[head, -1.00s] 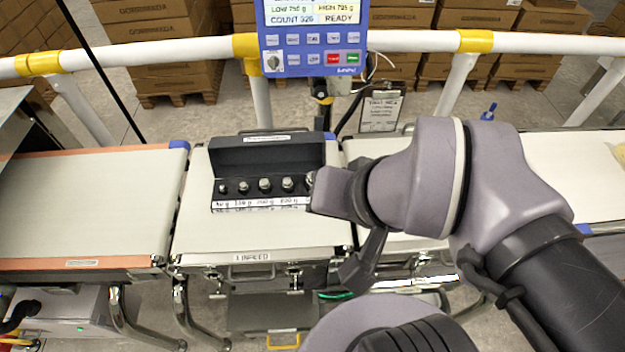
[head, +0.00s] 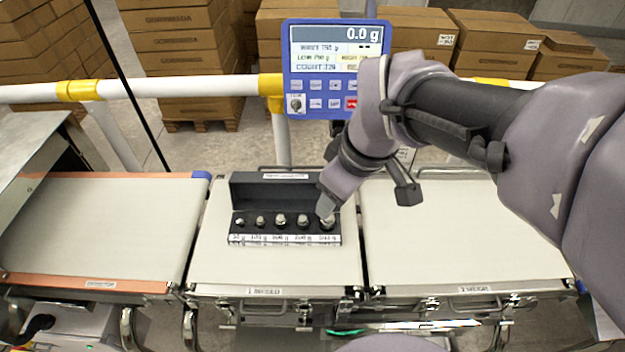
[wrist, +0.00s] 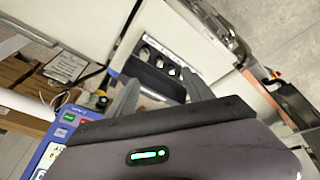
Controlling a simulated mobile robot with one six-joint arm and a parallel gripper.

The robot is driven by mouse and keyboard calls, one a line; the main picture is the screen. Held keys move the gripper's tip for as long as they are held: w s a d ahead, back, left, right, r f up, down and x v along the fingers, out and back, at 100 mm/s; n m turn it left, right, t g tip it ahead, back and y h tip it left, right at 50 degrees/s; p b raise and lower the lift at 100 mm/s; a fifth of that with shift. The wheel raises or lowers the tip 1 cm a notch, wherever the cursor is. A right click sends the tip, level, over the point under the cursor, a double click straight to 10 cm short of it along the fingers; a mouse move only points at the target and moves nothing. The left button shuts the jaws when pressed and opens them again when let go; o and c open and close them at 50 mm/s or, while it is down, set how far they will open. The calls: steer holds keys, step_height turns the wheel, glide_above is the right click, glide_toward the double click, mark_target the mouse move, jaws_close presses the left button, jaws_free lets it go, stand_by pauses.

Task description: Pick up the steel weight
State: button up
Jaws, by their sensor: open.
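A row of several small steel weights (head: 281,220) stands upright in a black weight case (head: 250,190) on the middle belt section. A label strip runs along the case's front. My gripper (head: 326,208) is at the right end of the row, at the rightmost steel weight (head: 328,223), and partly covers it. In the wrist view the two fingers of my gripper (wrist: 160,90) are apart, with the case (wrist: 153,77) beyond them and some weights (wrist: 172,71) showing. The rightmost weight is not clearly seen between the fingers, and I cannot tell whether they touch it.
The case's raised back wall stands behind the weights. A blue weighing display (head: 335,60) reading 0.0 g stands behind the belt near my arm. A white rail (head: 190,88) runs behind. The left belt (head: 100,220) and right belt (head: 450,230) are clear.

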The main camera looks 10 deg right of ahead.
steer(key=w+f+n+g+p, duration=0.1)
steer(key=w+f+n, duration=0.1)
steer(key=w+n, duration=0.3)
steer(key=n+g+p, duration=0.2)
steer(key=n, duration=0.6)
glide_above(328, 221)
step_height(328, 221, down, 5)
steer(key=shift+h, duration=0.4)
steer(key=f+b, duration=0.1)
steer(key=f, duration=0.3)
steer(key=f+b, duration=0.2)
steer(key=f, duration=0.2)
steer(key=w+f+b, duration=0.1)
steer(key=f+b, duration=0.1)
steer(key=f, duration=0.2)
steer(key=shift+d, duration=0.25)
steer(key=f+b, duration=0.1)
steer(key=f, duration=0.1)
steer(key=f+b, duration=0.1)
steer(key=f, duration=0.1)
steer(key=f+b, duration=0.1)
steer(key=shift+w+f, duration=0.35)
steer(key=shift+f, duration=0.05)
steer(key=shift+r, duration=0.15)
jaws_close()
